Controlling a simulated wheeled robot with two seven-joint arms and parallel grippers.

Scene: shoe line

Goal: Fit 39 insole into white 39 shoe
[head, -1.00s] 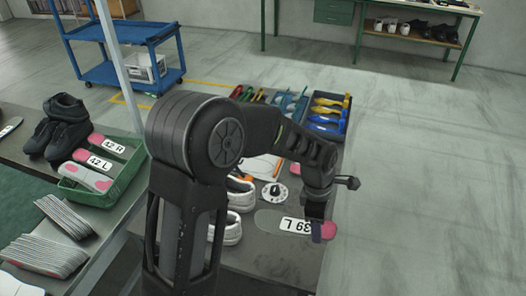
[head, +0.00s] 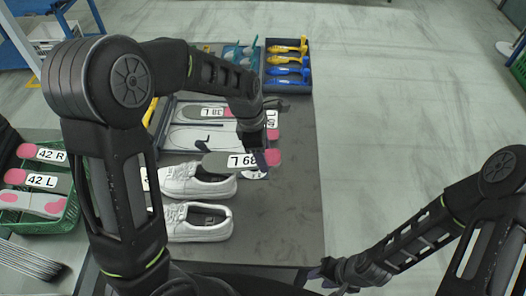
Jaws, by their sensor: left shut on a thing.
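My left gripper (head: 258,152) is shut on the 39 L insole (head: 218,161), near its pink end. The insole is grey, its label appears upside down, and it is held just above the back of the upper white shoe. Two white shoes, the upper one (head: 182,186) and the lower one (head: 187,230), lie side by side on the dark table, toes to the left. Their size marks cannot be read. My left arm hides part of the area left of the shoes. My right gripper (head: 312,275) is low at the table's front edge, apart from the shoes; its jaws are unclear.
Behind the insole lies a white board (head: 196,138) with another insole (head: 205,112) with a pink end. A dark bin of blue and yellow tools (head: 288,78) stands at the back. A green crate (head: 18,228) with size 42 insoles is at left. The table's right side is clear.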

